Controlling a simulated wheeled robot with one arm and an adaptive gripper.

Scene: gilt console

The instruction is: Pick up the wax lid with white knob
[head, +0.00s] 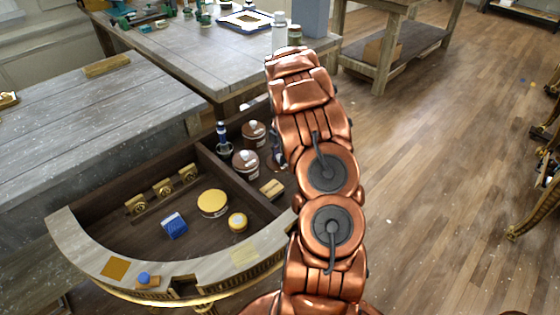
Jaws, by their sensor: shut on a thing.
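Two brown round pots stand in the right compartment of the curved console. The farther pot (254,133) and the nearer pot (246,164) each have a pale top part that looks like a white knob. I cannot tell which of them bears the wax lid. My copper arm rises through the middle of the head view and bends away beyond the console. My gripper is hidden behind this arm. A small dark and brownish patch shows at the arm's left edge beside the pots, too covered to identify. Whatever my gripper holds is hidden.
The gilt console (66,235) has a divider (235,182) between its compartments. Its left one holds a yellow round lid (212,203), a smaller yellow tin (238,222), a blue block (174,225) and brass pieces (163,188).

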